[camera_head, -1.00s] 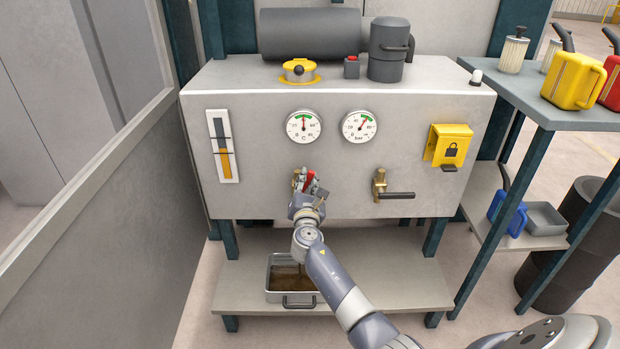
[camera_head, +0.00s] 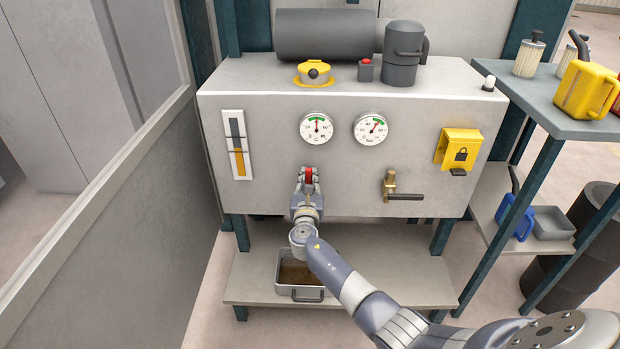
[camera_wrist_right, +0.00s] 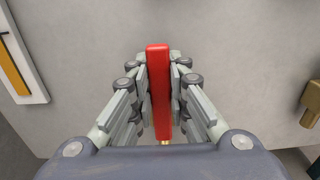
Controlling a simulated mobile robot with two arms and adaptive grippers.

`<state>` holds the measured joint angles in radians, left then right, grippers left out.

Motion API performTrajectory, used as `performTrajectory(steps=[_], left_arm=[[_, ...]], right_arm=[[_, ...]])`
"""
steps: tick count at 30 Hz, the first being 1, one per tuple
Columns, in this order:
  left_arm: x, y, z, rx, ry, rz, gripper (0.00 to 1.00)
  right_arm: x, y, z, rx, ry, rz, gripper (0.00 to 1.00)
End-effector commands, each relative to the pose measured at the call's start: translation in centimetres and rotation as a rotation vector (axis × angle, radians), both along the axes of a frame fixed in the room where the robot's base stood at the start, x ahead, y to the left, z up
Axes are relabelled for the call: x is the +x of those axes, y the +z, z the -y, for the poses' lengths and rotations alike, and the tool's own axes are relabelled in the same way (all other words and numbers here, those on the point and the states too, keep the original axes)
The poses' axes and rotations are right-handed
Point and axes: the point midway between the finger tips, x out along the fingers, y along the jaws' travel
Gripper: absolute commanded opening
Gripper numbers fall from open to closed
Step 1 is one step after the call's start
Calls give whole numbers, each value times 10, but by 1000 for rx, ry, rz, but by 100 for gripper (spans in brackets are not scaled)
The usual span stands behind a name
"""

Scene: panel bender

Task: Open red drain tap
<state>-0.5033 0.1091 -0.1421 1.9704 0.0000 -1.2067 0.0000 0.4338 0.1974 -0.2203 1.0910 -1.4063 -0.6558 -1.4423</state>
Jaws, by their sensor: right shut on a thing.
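The red drain tap handle (camera_head: 309,175) is on the front of the grey tank, low and below the left gauge. In the right wrist view the red handle (camera_wrist_right: 158,92) stands upright between the finger pads, with a bit of brass at its lower end. My right gripper (camera_head: 308,177) is shut on the red handle, one finger on each side; it also shows in the right wrist view (camera_wrist_right: 160,90). The tap's body is mostly hidden behind the gripper. A metal drip tray (camera_head: 300,291) with brown liquid sits on the shelf below. My left gripper is not in view.
A brass valve with a dark lever (camera_head: 404,196) is to the right of the red tap. A yellow lock box (camera_head: 458,148) is farther right. The lower shelf (camera_head: 390,280) is clear right of the tray. A grey side panel (camera_head: 130,200) stands at the left.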

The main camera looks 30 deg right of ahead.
Motion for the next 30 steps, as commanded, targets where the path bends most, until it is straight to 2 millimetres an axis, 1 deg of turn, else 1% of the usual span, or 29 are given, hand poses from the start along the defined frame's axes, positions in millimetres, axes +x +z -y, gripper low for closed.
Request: performTrajectory(steps=[11, 12, 14, 15, 25, 30], left_arm=[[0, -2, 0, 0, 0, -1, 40], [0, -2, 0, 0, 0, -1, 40], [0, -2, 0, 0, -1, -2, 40], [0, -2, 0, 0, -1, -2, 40], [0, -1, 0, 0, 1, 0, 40], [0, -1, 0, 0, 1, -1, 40]], right_arm=[[0, -1, -1, -18, 2, -10, 0], [0, -1, -1, -18, 2, -10, 20], [0, -1, -1, -18, 2, -10, 34], [0, -1, -1, -17, 2, -9, 37], [0, -1, -1, -10, 2, -6, 37], [-10, -1, -7, -9, 2, -5, 37]])
